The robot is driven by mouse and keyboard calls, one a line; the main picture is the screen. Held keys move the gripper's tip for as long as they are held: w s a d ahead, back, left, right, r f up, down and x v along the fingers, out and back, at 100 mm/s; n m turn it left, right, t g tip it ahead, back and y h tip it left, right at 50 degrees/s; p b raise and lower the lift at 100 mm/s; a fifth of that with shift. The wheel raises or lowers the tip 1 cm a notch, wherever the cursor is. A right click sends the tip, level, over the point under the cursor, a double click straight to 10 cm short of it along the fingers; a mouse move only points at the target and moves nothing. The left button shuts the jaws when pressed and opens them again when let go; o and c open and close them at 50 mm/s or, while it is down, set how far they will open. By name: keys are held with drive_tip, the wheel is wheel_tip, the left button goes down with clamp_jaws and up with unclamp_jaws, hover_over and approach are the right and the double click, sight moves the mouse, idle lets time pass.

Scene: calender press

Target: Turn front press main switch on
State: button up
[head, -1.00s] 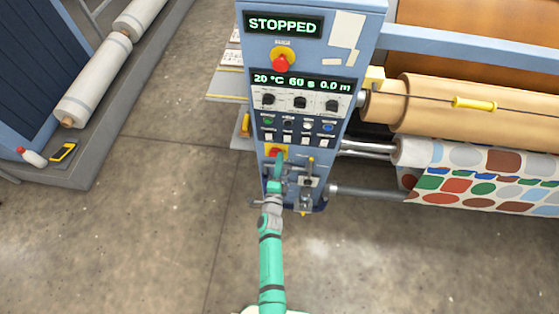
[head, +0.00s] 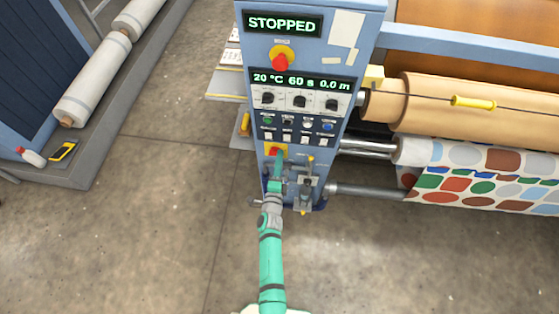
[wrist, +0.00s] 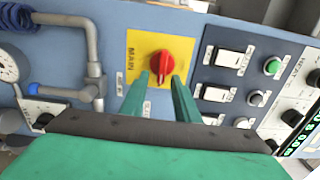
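The main switch is a red rotary knob (wrist: 161,66) on a yellow plate (wrist: 138,50) marked MAIN. In the head view the knob (head: 276,152) sits low on the blue press panel (head: 348,62), partly covered by my arm. In the wrist view my gripper (wrist: 162,78) points at the knob with its two green fingers apart, one on each side of the knob's lower part. Whether they touch it is unclear. In the head view my gripper (head: 277,163) is just below the knob. The display (head: 283,24) reads STOPPED.
A red emergency button (head: 281,62) and rows of knobs and buttons (head: 298,125) sit above the switch. Pipes and a valve (head: 306,185) are close to the right of my gripper.

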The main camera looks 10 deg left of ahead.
drive_tip(key=s, duration=1)
drive_tip(key=shift+s, duration=0.35)
drive_tip(key=shift+s, duration=0.1)
drive_tip(key=s+d+r+n+g, duration=0.1)
drive_tip(key=s+d+r+n, duration=0.2)
drive_tip(key=s, duration=0.6)
drive_tip(key=s+d+r+n, duration=0.1)
drive_tip(key=s+r+n, duration=0.4)
drive_tip(key=s, duration=0.4)
drive_tip(key=s+d+r+n+g, duration=0.1)
drive_tip(key=s+d+r+n, duration=0.2)
drive_tip(key=s+r+n, duration=0.7)
drive_tip(key=shift+s+d+r+g, duration=0.15)
drive_tip(key=shift+s+r+g, duration=0.15)
drive_tip(key=shift+s+r, duration=1)
